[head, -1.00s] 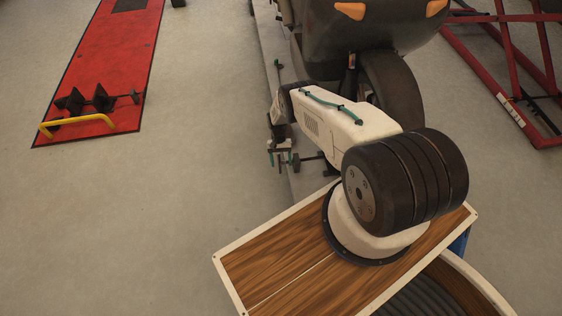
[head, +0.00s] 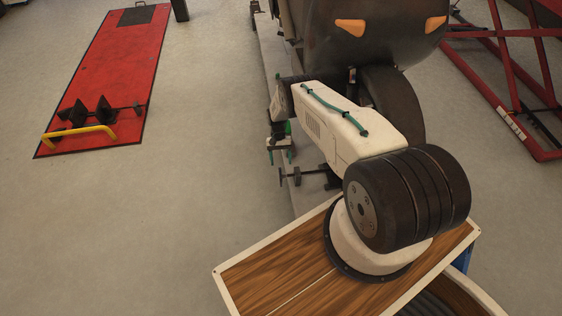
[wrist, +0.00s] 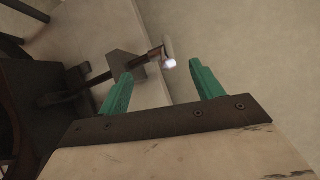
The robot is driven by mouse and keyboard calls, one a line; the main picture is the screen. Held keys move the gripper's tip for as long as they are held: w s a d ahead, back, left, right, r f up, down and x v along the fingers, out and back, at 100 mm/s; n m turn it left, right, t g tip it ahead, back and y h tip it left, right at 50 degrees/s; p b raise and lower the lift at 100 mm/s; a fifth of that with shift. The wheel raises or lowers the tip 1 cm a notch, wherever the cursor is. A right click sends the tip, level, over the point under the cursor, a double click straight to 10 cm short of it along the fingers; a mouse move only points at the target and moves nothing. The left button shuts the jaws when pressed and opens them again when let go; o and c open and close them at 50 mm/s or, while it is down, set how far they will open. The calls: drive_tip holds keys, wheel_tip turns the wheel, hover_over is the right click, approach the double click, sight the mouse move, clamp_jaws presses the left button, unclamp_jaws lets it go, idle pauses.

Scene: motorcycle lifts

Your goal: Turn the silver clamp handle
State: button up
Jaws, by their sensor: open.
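The clamp handle shows in the wrist view as a thin bar ending in a bright, shiny silver tip (wrist: 168,63). It lies just beyond and between my fingertips in that picture; I cannot tell the depth gap. My gripper (wrist: 161,68) has two green fingers, spread open with nothing held. In the head view my gripper (head: 280,151) hangs at the left side of the motorcycle lift. A dark bar with round ends (head: 303,176), probably the clamp handle, shows just below and right of it. Its silver finish cannot be made out there.
The dark motorcycle (head: 365,40) stands on the grey lift close behind my arm. A red lift (head: 115,65) with a yellow bar (head: 78,131) lies at the left, and a red frame (head: 515,80) stands at the right. The floor between the left lift and my gripper is clear.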

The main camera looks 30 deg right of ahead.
sight(283, 176)
drive_tip(key=s+t+h, duration=0.1)
drive_tip(key=s+a+t+h, duration=0.1)
drive_tip(key=t, duration=0.1)
drive_tip(key=s+a+r+t+h, duration=0.1)
drive_tip(key=t, duration=0.1)
drive_tip(key=shift+s+r+h, duration=0.1)
drive_tip(key=shift+s+h, duration=0.2)
drive_tip(key=shift+s+f, duration=0.1)
drive_tip(key=shift+f, duration=0.1)
drive_tip(key=f, duration=0.7)
drive_tip(key=shift+s+d+f, duration=0.2)
drive_tip(key=shift+d+f, duration=0.1)
drive_tip(key=c, duration=0.9)
